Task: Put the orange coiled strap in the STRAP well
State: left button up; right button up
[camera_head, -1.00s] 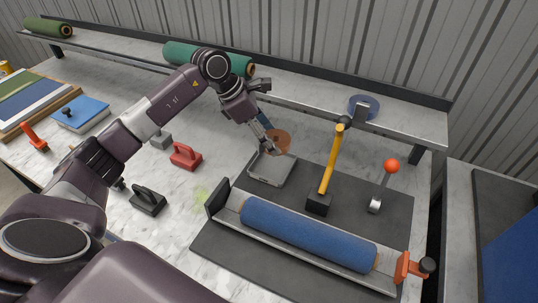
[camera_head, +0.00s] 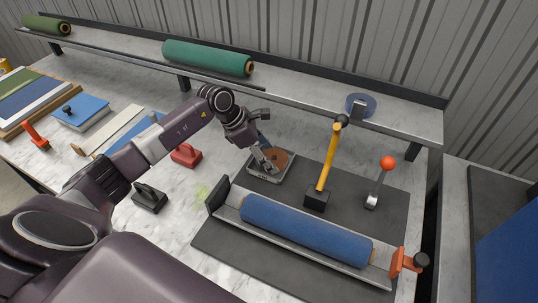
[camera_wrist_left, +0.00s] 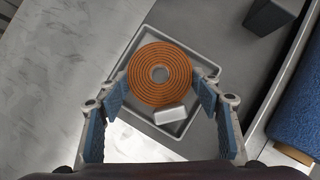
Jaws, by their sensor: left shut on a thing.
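The orange coiled strap (camera_head: 276,159) is a flat round coil with a hole in its middle. My left gripper (camera_head: 267,163) is shut on it, with a blue-padded finger at either side in the left wrist view (camera_wrist_left: 160,82). The strap (camera_wrist_left: 160,62) is over or inside a shallow grey square tray (camera_head: 262,179), within its walls from above. I cannot tell whether it touches the tray floor. A small white block (camera_wrist_left: 170,115) shows beside the coil in the wrist view. No STRAP lettering is readable. My right gripper is not in view.
A dark mat (camera_head: 225,247) bears a blue roll (camera_head: 305,232) in a trough, close to the tray. A shelf (camera_head: 310,99) with a green roll (camera_head: 207,57) runs behind.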

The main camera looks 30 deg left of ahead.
pick_arm(q)
jog(key=o, duration=0.9)
jog(key=shift+f, duration=0.1)
jog(key=shift+o, duration=0.2)
jog(key=shift+r+p, duration=0.35)
jog(key=b+v, duration=0.4)
jog(key=v, duration=0.7)
jog(key=shift+s+a+r, duration=0.15)
jog(key=shift+a+r, duration=0.05)
jog(key=shift+r, duration=0.1)
